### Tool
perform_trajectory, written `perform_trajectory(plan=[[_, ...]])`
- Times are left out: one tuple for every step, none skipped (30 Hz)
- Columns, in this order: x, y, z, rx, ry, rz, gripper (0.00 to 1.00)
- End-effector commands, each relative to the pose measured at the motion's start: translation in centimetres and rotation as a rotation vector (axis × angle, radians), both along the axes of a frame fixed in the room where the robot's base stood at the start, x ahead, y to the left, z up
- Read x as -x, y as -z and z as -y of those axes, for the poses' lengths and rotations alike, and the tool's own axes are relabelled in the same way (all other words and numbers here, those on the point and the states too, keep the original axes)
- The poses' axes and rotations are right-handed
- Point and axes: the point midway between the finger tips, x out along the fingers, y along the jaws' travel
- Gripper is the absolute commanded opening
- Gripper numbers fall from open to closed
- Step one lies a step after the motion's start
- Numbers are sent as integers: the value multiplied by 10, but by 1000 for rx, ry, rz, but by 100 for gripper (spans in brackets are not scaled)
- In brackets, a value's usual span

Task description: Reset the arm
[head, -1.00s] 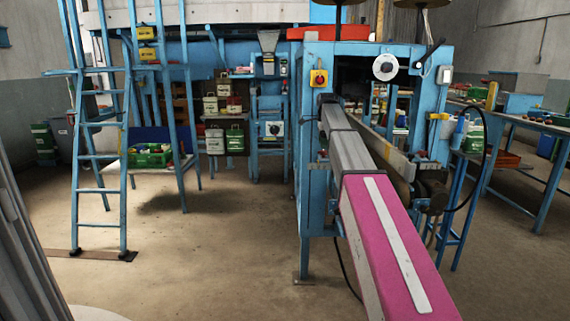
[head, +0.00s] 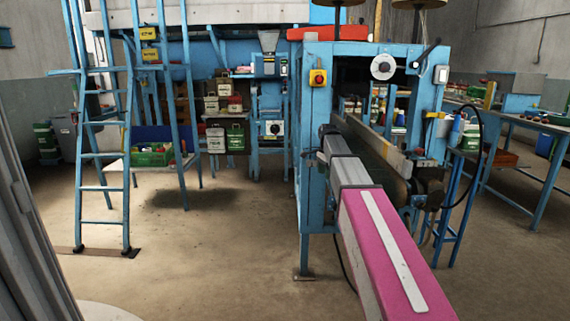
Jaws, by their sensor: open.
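My arm shows at the lower right of the head view, a pink link followed by a grey one that reaches forward against the blue machine (head: 306,215). I cannot make out any gripper fingers at its far end, and no object shows held there.
A blue ladder (head: 104,155) stands at left. Behind it, a green crate (head: 151,155) sits on a low table. A blue workbench (head: 535,123) with small items stands at right. The concrete floor (head: 215,245) is clear between ladder and machine.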

Motion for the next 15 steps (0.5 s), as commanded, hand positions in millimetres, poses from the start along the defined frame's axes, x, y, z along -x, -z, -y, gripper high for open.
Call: perform_trajectory(plan=[[18,20,1,0,-46,-3,65],[25,31,2,0,-78,-3,65],[36,46,2,0,-125,-4,65],[46,59,3,0,-164,-4,65],[56,72,3,0,-206,-4,65],[69,89,4,0,-262,-4,65],[79,101,5,0,-304,-4,65],[89,113,5,0,-345,-4,65],[102,128,6,0,-401,-4,65],[113,139,7,0,-443,-4,65],[123,150,7,0,-485,-4,65],[138,164,8,0,-541,-4,65],[148,173,9,1,-583,-2,65],[159,183,9,0,-624,-4,65],[174,196,10,1,-680,-2,65]])
